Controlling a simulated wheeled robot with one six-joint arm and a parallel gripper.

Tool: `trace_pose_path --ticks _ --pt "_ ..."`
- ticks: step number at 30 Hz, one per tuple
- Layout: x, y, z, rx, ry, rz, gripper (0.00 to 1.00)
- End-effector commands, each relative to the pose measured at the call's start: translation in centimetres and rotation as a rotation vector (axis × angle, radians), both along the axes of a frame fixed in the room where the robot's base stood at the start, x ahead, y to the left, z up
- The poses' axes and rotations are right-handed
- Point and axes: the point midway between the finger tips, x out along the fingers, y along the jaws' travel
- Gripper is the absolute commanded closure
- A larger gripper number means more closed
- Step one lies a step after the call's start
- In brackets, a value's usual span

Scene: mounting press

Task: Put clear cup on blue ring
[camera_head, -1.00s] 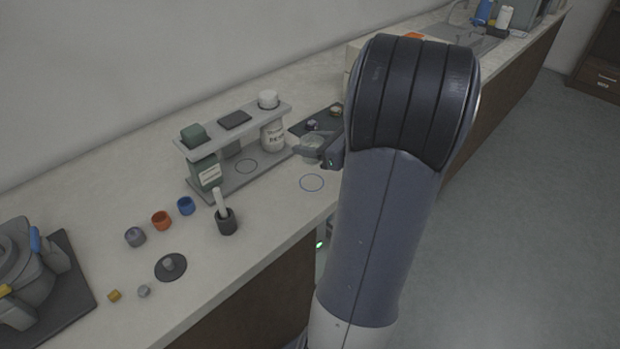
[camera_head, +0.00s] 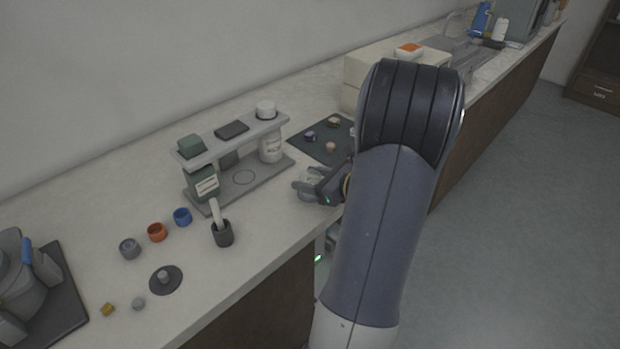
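The clear cup (camera_head: 306,179) is between the fingers of my gripper (camera_head: 309,187), in the middle of the picture near the counter's front edge. My gripper looks shut on the cup, and the dark finger body covers part of it. The blue ring, a thin outline on the counter, does not show now; the cup and gripper cover the place where it lay in the earlier view. I cannot tell whether the cup's base touches the counter.
A grey two-level rack (camera_head: 235,183) with bottles stands just left of the gripper. A dark mat (camera_head: 318,149) with several small round pieces lies behind. A mortar with a pestle (camera_head: 222,234) and small cups stand front left. A white box (camera_head: 385,70) is behind my arm.

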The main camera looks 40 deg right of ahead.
Motion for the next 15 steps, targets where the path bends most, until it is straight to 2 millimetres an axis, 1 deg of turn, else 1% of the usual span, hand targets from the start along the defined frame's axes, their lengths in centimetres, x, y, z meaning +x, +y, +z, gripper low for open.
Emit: trace_pose_path --ticks 1,6,7,15 --pt "0.00 0.01 0.03 0.000 0.000 0.000 0.45" --pt "0.00 0.01 0.04 0.000 0.000 0.000 0.31" --pt "0.00 0.01 0.04 0.000 0.000 0.000 0.29" --pt "0.00 0.01 0.25 0.000 0.000 0.000 0.29"
